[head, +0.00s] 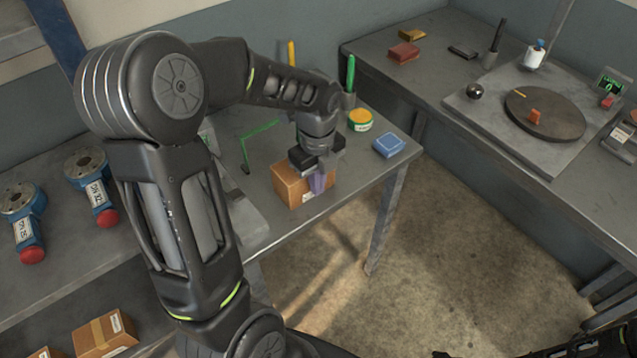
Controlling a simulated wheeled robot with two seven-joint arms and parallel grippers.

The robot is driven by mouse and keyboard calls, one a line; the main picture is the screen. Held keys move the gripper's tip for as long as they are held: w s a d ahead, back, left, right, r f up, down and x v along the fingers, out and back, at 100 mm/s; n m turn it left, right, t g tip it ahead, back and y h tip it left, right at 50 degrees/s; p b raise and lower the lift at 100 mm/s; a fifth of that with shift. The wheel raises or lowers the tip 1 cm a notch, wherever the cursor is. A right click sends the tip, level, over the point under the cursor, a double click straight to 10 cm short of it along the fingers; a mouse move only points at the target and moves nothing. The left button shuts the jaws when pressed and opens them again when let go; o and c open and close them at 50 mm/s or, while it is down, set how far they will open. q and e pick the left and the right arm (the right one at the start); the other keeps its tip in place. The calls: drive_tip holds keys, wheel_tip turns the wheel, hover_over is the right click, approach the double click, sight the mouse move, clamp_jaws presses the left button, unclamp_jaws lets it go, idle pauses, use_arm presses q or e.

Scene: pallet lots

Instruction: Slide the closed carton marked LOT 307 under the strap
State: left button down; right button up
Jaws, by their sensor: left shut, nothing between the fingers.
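A brown closed carton (287,187) sits on the grey table below my left gripper. A pale label shows on its side, too small and covered to read. My left gripper (318,182) is shut and empty, pointing down, with its purplish fingers in front of the carton's right part. I cannot tell whether they touch it. A thin green band (259,131), perhaps the strap, stands bent over the table behind and left of the carton. Its far end is partly hidden by my left arm. My right gripper does not show clearly; only dark parts appear at the lower right edge.
A yellow-topped round tin (360,120) and a blue box (389,145) are right of the carton, near the table edge. A green marker (350,73) stands in a cup behind. More cartons (104,335) lie on the lower left shelf. A turntable (545,114) is at the right.

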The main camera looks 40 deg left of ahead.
use_arm(q)
drive_tip(key=w+a, duration=0.1)
drive_tip(key=a, duration=0.3)
drive_tip(key=w+a, duration=0.1)
drive_tip(key=a, duration=0.4)
drive_tip(key=w+a+p, duration=0.1)
drive_tip(key=w+a, duration=0.1)
drive_tip(key=a, duration=0.2)
drive_tip(key=shift+a, duration=0.2)
